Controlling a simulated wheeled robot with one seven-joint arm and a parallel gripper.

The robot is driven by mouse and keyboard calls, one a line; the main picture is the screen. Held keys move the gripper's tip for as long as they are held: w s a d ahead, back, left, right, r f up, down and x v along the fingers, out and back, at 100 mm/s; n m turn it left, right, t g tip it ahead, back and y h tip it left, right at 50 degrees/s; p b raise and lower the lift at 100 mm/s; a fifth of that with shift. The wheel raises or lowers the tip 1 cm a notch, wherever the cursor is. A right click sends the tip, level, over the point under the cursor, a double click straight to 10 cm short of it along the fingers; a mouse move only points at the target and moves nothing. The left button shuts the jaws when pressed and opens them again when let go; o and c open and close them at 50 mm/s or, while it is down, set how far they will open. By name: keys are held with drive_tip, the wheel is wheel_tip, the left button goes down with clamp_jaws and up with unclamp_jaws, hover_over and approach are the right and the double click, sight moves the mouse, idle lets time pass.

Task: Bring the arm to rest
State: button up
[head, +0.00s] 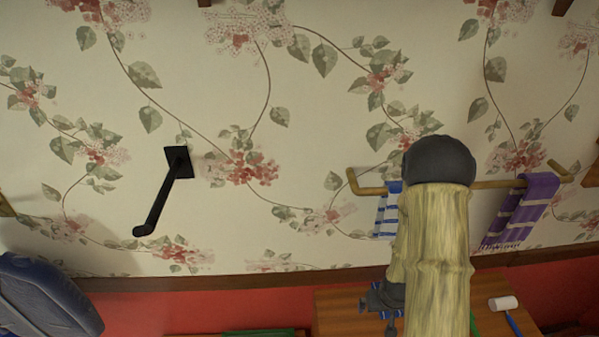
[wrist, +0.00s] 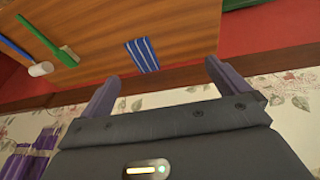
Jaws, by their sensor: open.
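My arm rises in the lower right of the head view, with a pale yellow-brown link and a dark rounded joint at its top. It is bent, and my gripper (head: 384,298) hangs low beside the link, in front of the wooden table. In the wrist view my gripper (wrist: 160,68) has its two dark fingers wide apart, with nothing held between them. A blue-and-white striped cloth (wrist: 143,54) lies on the wooden surface beyond the fingers. The arm link hides part of the wall rail and table in the head view.
A wooden rail (head: 490,184) holds a blue striped towel (head: 386,214) and a purple towel (head: 522,212). A black wall holder (head: 165,190) sticks out at left. The wooden table (head: 345,303) bears a white-headed tool (head: 503,303). A dark blue chair-like object (head: 45,300) stands lower left.

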drive_tip(key=s+a+r, duration=0.3)
drive_tip(key=r, duration=0.4)
drive_tip(key=s+a+r, duration=0.2)
drive_tip(key=s+r, duration=0.1)
drive_tip(key=r, duration=0.4)
drive_tip(key=s+a+r, duration=0.2)
drive_tip(key=a+r, duration=0.1)
drive_tip(key=r, duration=0.5)
wheel_tip(320, 180, down, 12)
drive_tip(key=b, duration=1.1)
drive_tip(key=shift+s+d+g+y, duration=0.15)
drive_tip(key=shift+d+g+y, duration=0.1)
drive_tip(key=shift+g+y, duration=0.15)
